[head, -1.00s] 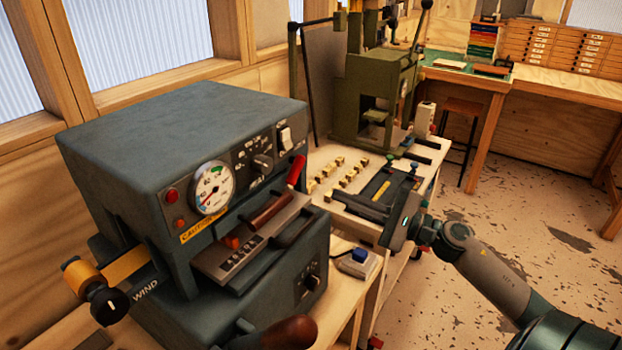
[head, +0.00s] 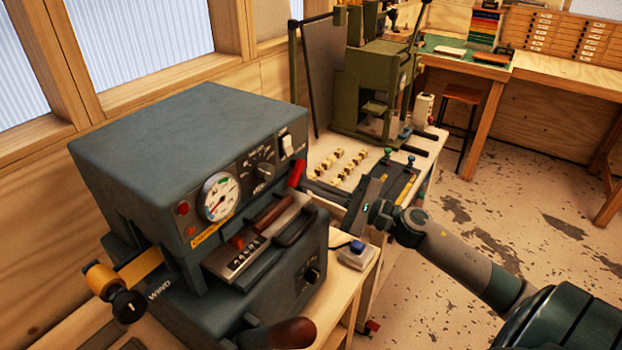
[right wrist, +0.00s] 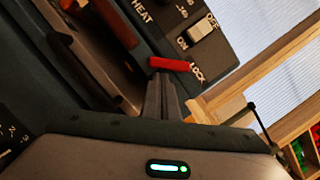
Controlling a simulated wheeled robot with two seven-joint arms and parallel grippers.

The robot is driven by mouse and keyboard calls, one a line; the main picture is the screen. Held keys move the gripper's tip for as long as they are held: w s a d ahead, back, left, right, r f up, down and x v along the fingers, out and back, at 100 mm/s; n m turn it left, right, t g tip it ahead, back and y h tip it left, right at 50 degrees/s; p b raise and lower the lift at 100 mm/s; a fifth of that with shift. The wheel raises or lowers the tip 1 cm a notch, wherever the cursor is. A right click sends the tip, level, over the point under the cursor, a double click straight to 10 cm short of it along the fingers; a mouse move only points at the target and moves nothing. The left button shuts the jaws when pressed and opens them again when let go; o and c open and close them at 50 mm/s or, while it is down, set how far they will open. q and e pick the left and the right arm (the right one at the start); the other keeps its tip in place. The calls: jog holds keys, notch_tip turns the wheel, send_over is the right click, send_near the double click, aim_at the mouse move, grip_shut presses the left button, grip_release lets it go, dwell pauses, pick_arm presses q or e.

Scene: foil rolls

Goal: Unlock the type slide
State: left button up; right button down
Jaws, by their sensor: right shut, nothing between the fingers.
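The blue-grey foil machine (head: 190,120) stands at the left in the head view. Its type slide (head: 247,257), a metal plate with type characters, sits in the front opening beside a dark red-brown handle (head: 270,213). A bright red lock lever (head: 297,173) sticks up at the right end of the opening. It also shows in the right wrist view (right wrist: 170,64), beside the word LOCK. My right gripper (head: 308,184) is shut and empty, its fingertips right at the lever; they show just below it in the right wrist view (right wrist: 160,82). Contact is unclear. My left gripper is out of view.
A gauge (head: 218,197) and a white power switch (head: 287,145) are on the machine's front. Small type blocks (head: 342,165) and a green press (head: 375,95) stand beyond.

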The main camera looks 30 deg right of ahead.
jog(key=shift+s+a+m+t, duration=0.15)
jog(key=shift+a+m+t, duration=0.15)
jog(key=shift+m, duration=0.7)
dwell(0.4)
jog(key=shift+s+a+r+m+h, duration=0.1)
jog(key=shift+a+m+h, duration=0.3)
jog(key=shift+m, duration=0.5)
jog(key=m, duration=0.2)
jog(key=m+t+h, duration=0.1)
jog(key=m, duration=0.1)
jog(key=a+m+p, duration=0.1)
jog(key=m, duration=0.1)
jog(key=shift+s+a+r+t+h, duration=0.1)
jog(key=shift+s+r+t+h, duration=0.2)
jog(key=shift+r, duration=0.1)
jog(key=shift+f, duration=0.2)
